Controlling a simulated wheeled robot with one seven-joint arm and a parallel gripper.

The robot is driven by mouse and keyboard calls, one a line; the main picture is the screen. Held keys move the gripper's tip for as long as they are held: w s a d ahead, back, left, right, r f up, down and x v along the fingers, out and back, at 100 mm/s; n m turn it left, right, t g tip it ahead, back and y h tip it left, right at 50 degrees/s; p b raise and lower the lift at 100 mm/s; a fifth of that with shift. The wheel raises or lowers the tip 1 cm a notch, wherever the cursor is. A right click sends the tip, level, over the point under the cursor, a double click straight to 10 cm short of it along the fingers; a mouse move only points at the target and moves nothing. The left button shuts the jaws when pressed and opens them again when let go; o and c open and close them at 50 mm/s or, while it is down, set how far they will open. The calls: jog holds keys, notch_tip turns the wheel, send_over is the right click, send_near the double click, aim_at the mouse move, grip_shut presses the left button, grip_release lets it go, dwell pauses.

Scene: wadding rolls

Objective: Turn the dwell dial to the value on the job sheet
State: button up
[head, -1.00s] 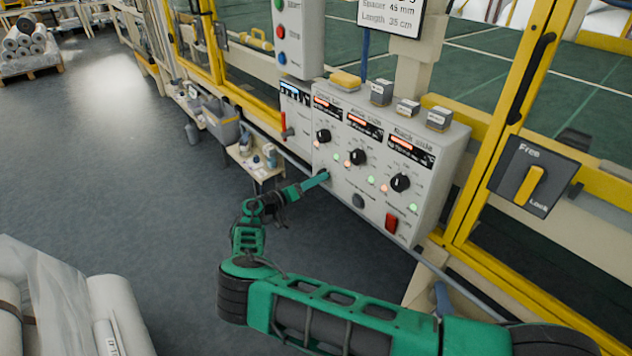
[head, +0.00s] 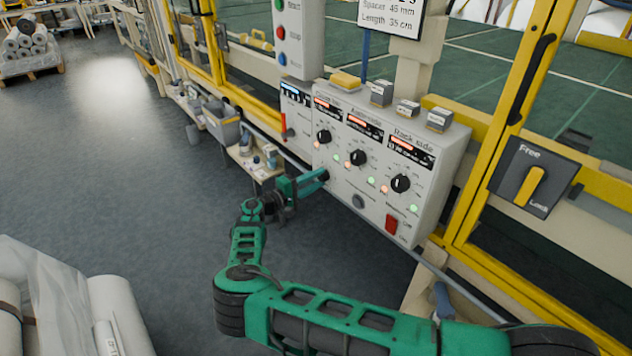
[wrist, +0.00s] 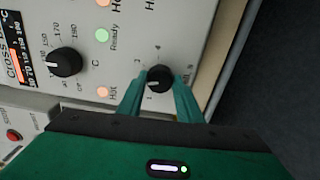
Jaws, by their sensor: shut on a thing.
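The dwell dial (wrist: 159,79) is a small black knob with a white pointer on the lower left of the grey control panel (head: 345,193). Numbers ring it in the wrist view; 1, 3 and 4 can be made out. My gripper (wrist: 160,88) has its two green fingers on either side of this knob, shut on it. In the head view my gripper (head: 322,176) reaches the panel's lower left, and its fingers mostly hide the knob. The job sheet (head: 392,14) at the top shows "Spacer 45 mm" and "Length 35 cm"; its upper part is cut off.
Three larger black temperature knobs sit above, the nearest (wrist: 63,62) in the wrist view. A red switch (head: 391,223) and a dark round button (head: 358,201) are lower on the panel. A Free/Lock switch (head: 531,184) is at the right. Open floor lies left.

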jog(key=shift+a+f+n, duration=0.1)
jog(key=shift+a+n, duration=0.2)
jog(key=shift+n, duration=0.4)
jog(key=o, duration=1)
jog(key=shift+f, duration=0.1)
jog(key=shift+o, duration=0.2)
jog(key=shift+d, duration=0.1)
jog(key=v, duration=1)
jog(key=shift+s+a, duration=0.2)
jog(key=shift+a, duration=0.15)
